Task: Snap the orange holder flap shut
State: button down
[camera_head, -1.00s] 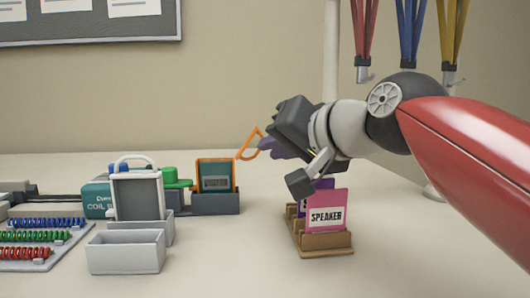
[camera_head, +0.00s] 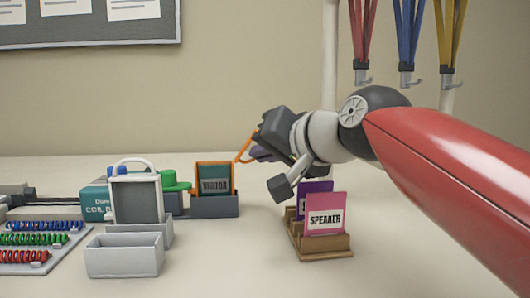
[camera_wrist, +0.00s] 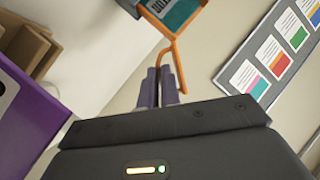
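The orange holder (camera_head: 197,178) stands upright in a dark grey stand (camera_head: 214,206), with a teal VISITOR card (camera_head: 214,180) inside. Its orange flap (camera_head: 243,151) sticks out open to the right of the holder's top. In the wrist view, the fingers (camera_wrist: 159,88) are close together and look shut. The flap (camera_wrist: 176,62) runs from the holder (camera_wrist: 159,24) down along the right finger, and part of it is hidden. I cannot tell whether they touch.
A brown rack (camera_head: 322,246) with pink SPEAKER and purple cards stands below my wrist. Left of the holder are a green object (camera_head: 175,180), a white-handled grey unit (camera_head: 137,196), an empty grey bin (camera_head: 124,255) and coloured coils (camera_head: 40,240). Lanyards (camera_head: 405,40) hang above right.

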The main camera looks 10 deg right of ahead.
jog(key=shift+r, duration=0.1)
jog(key=a+r+n+h+p, duration=0.2)
jog(key=a+n+h+p, duration=0.6)
jog(key=n+h+p, duration=0.2)
jog(key=shift+r+n+g+h+p, duration=0.3)
jog(key=shift+n+h, duration=0.4)
jog(key=shift+h, duration=0.5)
dwell(0.4)
